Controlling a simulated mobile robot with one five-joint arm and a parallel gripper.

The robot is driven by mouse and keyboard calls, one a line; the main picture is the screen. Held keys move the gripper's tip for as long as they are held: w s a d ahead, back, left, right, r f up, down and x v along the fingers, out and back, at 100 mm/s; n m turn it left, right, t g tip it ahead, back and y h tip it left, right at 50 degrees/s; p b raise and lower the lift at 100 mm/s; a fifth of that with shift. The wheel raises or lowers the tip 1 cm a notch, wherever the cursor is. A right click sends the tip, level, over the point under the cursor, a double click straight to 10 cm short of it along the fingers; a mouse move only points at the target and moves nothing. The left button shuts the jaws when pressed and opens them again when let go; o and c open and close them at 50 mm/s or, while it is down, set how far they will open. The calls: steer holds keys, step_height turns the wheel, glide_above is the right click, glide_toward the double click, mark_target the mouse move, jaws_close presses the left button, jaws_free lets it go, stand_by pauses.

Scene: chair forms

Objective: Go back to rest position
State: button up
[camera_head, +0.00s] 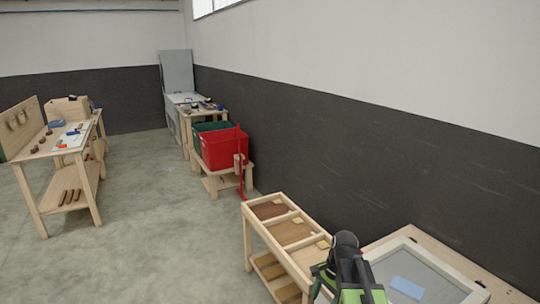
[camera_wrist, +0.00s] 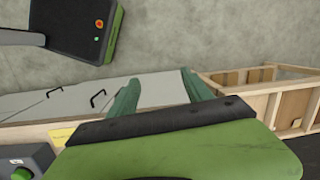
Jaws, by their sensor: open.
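My gripper (camera_wrist: 160,92) shows in the wrist view as two green fingers standing apart. Nothing is visible between them, and their lower parts are hidden by the dark and green body of the gripper. The fingers are in front of a pale grey panel (camera_wrist: 50,100) with black handles; I cannot tell whether they touch it. In the head view my black and green arm is at the bottom, right of centre, and the fingers cannot be made out there.
A wooden compartment rack (camera_head: 247,235) stands beside my arm. Beyond are a red crate (camera_head: 222,150) and a left workbench (camera_head: 30,205). The floor (camera_head: 150,250) between is clear.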

steer(key=s+n, duration=0.1)
steer(key=n, duration=0.2)
steer(key=s+a+n+h, duration=0.1)
steer(key=s+n, duration=0.1)
steer(key=n, duration=0.2)
steer(key=s+a+f+n+h, duration=0.1)
steer(key=s+n, duration=0.1)
steer(key=n, duration=0.2)
steer(key=shift+a, duration=0.1)
